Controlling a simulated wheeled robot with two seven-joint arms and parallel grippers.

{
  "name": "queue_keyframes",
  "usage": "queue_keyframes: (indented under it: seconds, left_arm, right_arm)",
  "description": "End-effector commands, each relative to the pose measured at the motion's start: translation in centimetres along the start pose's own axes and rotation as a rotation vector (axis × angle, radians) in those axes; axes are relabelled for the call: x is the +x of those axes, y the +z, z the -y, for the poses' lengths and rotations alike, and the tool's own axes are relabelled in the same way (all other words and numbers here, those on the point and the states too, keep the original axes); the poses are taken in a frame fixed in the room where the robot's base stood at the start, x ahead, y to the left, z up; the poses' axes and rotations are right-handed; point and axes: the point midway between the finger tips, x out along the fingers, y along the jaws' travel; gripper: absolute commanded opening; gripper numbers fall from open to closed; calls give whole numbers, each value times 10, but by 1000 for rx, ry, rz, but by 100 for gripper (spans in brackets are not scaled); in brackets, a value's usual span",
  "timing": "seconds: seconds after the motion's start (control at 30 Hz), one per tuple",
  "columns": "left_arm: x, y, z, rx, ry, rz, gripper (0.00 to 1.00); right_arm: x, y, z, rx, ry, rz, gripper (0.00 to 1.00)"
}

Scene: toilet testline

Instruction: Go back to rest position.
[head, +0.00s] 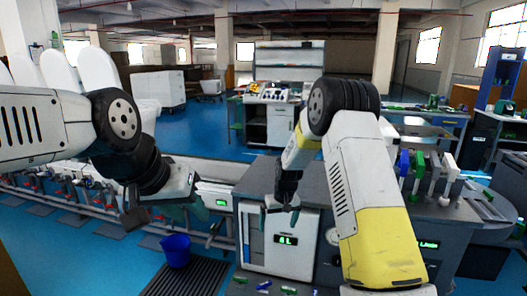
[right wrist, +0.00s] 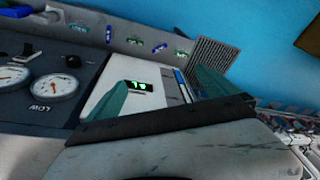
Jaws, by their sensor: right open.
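My left gripper (head: 172,212) hangs at the end of the white and black left arm, in front of the row of toilets on the left. Its greenish fingers are partly hidden, so I cannot tell how far apart they are. My right gripper (head: 282,212) points down in front of the grey test bench (head: 262,172), near its white panel with a green display. In the right wrist view its two teal fingers (right wrist: 160,92) are spread apart with nothing between them. The green display (right wrist: 138,86) shows behind them.
A rail line (head: 85,200) with red parts runs along the left. Pressure gauges (right wrist: 52,86) are on the bench front. Green and white tools (head: 425,170) stand on the bench at right. Blue floor lies open behind.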

Motion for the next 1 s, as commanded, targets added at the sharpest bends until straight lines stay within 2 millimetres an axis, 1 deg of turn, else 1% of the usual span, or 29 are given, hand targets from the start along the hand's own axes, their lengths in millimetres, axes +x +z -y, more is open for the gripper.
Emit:
queue_keyframes:
  seconds: [0.03, 0.07, 0.1, 0.13, 0.17, 0.2, 0.27, 0.3, 0.37, 0.4, 0.47, 0.5, 0.57, 0.6, 0.67, 0.7, 0.77, 0.8, 0.9, 1.0]
  left_arm:
    - [0, 0, 0, 0, 0, 0, 36]
    - [0, 0, 0, 0, 0, 0, 36]
    - [0, 0, 0, 0, 0, 0, 36]
    - [0, 0, 0, 0, 0, 0, 36]
    - [0, 0, 0, 0, 0, 0, 36]
    - [0, 0, 0, 0, 0, 0, 36]
    - [0, 0, 0, 0, 0, 0, 36]
    - [0, 0, 0, 0, 0, 0, 36]
    - [0, 0, 0, 0, 0, 0, 36]
    - [0, 0, 0, 0, 0, 0, 36]
    - [0, 0, 0, 0, 0, 0, 36]
    - [0, 0, 0, 0, 0, 0, 36]
    - [0, 0, 0, 0, 0, 0, 36]
    - [0, 0, 0, 0, 0, 0, 36]
    - [0, 0, 0, 0, 0, 0, 36]
    - [0, 0, 0, 0, 0, 0, 36]
    - [0, 0, 0, 0, 0, 0, 36]
    - [0, 0, 0, 0, 0, 0, 36]
    - [0, 0, 0, 0, 0, 0, 36]
    - [0, 0, 0, 0, 0, 0, 36]
  right_arm:
    - [-33, 2, -3, 15, -4, -25, 98]
    - [-51, 4, -4, 23, -7, -36, 98]
    - [-73, 8, -5, 33, -11, -50, 98]
    - [-89, 12, -6, 40, -13, -62, 98]
    - [-105, 17, -6, 46, -16, -71, 98]
    - [-125, 24, -7, 55, -19, -86, 98]
    - [-155, 35, -8, 68, -24, -108, 98]
    - [-174, 44, -8, 76, -27, -122, 98]
    - [-200, 59, -8, 87, -31, -144, 98]
    - [-217, 70, -8, 95, -33, -158, 98]
    - [-240, 87, -8, 106, -36, -180, 98]
    - [-255, 99, -7, 112, -38, -195, 98]
    - [-275, 118, -6, 121, -40, -215, 98]
    - [-287, 132, -4, 127, -41, -230, 98]
    - [-303, 152, -2, 135, -42, -251, 98]
    - [-312, 167, 0, 141, -42, -266, 98]
    - [-324, 188, 2, 150, -42, -287, 98]
    - [-331, 202, 4, 156, -41, -301, 98]
    - [-342, 235, 9, 167, -39, -332, 98]
    - [-348, 260, 13, 175, -36, -357, 98]
